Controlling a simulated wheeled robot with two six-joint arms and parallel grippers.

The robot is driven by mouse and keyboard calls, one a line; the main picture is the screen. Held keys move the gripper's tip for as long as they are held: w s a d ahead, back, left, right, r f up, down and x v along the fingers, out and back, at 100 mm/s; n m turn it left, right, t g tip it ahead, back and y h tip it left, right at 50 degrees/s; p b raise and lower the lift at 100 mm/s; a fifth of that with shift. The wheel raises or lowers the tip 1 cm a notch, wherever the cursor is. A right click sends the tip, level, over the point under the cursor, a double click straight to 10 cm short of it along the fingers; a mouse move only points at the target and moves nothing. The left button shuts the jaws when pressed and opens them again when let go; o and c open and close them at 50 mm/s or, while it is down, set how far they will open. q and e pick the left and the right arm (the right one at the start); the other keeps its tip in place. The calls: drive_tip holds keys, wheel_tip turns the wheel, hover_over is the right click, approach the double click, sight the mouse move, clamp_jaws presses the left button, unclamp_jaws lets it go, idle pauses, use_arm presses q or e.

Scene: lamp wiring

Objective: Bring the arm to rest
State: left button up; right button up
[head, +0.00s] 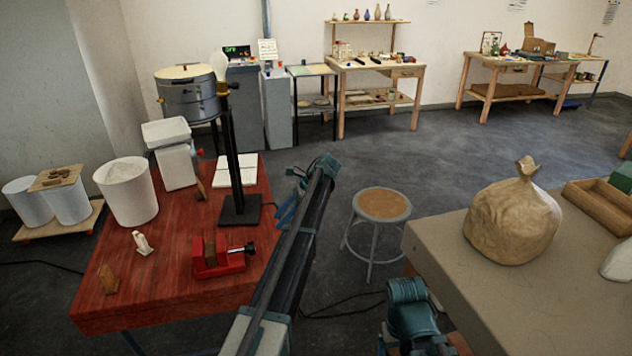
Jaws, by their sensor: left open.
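My left arm reaches up from the bottom middle of the head view. Its gripper (284,211) hangs at the far end, its blue fingers just right of the red wooden table's (150,285) edge. The fingers are open, and I see nothing held between them. The lamp (232,150), a black post on a square base with a pale bulb (219,66) at the top, stands upright on the table, left of the gripper and apart from it. Teal and dark parts of my right arm show at the bottom; its gripper is not in view.
A red vise (218,262) sits near the table's right edge. White buckets (127,190) and a grey drum stand left. A round stool (382,204) stands right of my left arm. A tan sack (513,217) rests on the right-hand table (450,255). Open floor lies behind the stool.

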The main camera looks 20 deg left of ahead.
use_arm(q)
drive_tip(key=s+d+f+n+t+h, duration=0.2)
drive_tip(key=s+d+f+n+h, duration=0.1)
drive_tip(key=s+d, duration=1.1)
drive_tip(key=s+d+f+n+t+h, duration=0.3)
drive_tip(key=s+d+n, duration=0.3)
drive_tip(key=s+d, duration=0.8)
drive_tip(key=s, duration=0.5)
drive_tip(key=shift+d, duration=0.25)
drive_tip(key=shift+s+a+f, duration=0.1)
